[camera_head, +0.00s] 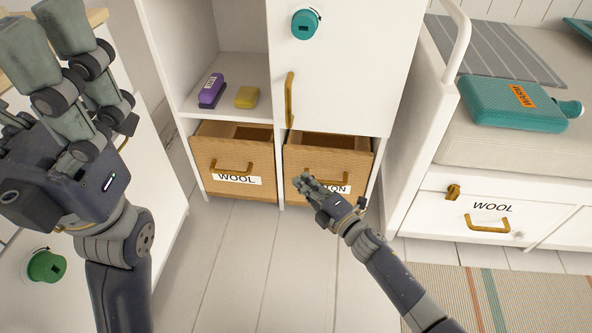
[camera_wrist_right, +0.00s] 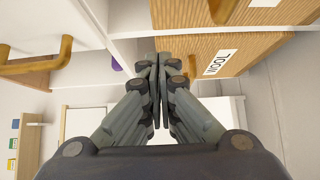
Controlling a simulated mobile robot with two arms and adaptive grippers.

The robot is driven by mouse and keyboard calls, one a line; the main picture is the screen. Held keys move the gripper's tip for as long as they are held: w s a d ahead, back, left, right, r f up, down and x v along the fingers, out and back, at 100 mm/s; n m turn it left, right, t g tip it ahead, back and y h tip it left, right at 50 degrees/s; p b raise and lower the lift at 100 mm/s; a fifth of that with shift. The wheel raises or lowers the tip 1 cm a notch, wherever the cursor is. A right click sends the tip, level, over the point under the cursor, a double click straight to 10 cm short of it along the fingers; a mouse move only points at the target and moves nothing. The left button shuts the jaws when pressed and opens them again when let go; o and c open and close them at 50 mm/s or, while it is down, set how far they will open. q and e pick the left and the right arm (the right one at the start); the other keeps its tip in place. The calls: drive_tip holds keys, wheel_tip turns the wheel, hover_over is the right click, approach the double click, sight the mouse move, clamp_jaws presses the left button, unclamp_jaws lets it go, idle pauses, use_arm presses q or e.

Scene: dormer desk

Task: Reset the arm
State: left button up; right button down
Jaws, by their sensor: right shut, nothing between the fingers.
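My right gripper (camera_head: 306,182) is shut and empty, in front of the right-hand wooden drawer (camera_head: 326,153), whose label it partly hides. In the right wrist view its fingers (camera_wrist_right: 157,72) are together. I cannot tell whether it touches the drawer. My left gripper (camera_head: 52,42) is large and close to the camera at the left, its fingers pointing up and apart, with nothing visible between them.
The wooden WOOL drawer (camera_head: 215,158) and its neighbour are partly pulled out. A purple object (camera_head: 211,89) and a yellow block (camera_head: 247,97) lie on the shelf above. A teal bottle (camera_head: 505,102) lies on the right unit. The floor (camera_head: 240,260) is clear.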

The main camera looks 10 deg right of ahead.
drive_tip(key=shift+p+v, duration=0.6)
drive_tip(key=shift+v, duration=1.6)
